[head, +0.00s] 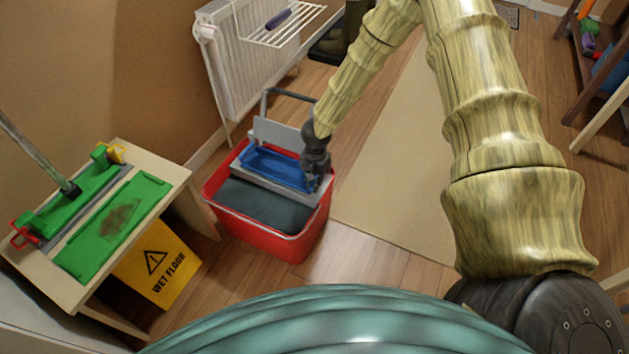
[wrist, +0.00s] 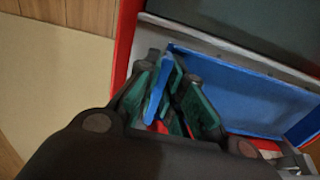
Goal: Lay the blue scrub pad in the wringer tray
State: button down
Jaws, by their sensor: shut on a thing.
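The wringer tray (head: 277,171) is a blue, shallow, rimmed tray set in the grey wringer on top of the red bucket. It also shows in the wrist view (wrist: 245,92), just right of my fingers. My gripper (head: 314,184) points down at the tray's right end in the head view. In the wrist view, my gripper (wrist: 170,82) has its green-padded fingers closed on a thin bright-blue piece, the blue scrub pad (wrist: 157,92), seen nearly edge-on. Most of the pad is hidden by the fingers. I cannot tell whether it touches the tray.
The red bucket (head: 268,240) holds dark water in front of the wringer. A wooden table (head: 54,276) with a green mop head and stained green pad stands at left, with a yellow wet-floor sign (head: 158,268) beside it. A white radiator (head: 240,66) stands behind.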

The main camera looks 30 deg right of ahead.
jog(key=c, duration=1.5)
grip_release()
jog(key=shift+f, duration=0.1)
jog(key=shift+o, duration=0.2)
notch_tip(320, 180, up, 12)
jog(key=s+f+n+h, duration=0.3)
jog(key=s+f+n, duration=0.2)
jog(key=s+f, duration=0.9)
jog(key=s+a+f+n+y, duration=0.1)
jog(key=s+a+n+y, duration=0.2)
jog(key=s, duration=0.8)
jog(key=s+a+f+n, duration=0.15)
jog(key=s+a, duration=0.25)
jog(key=s, duration=0.8)
notch_tip(320, 180, up, 33)
jog(key=p, duration=3.2)
jog(key=shift+w, duration=0.4)
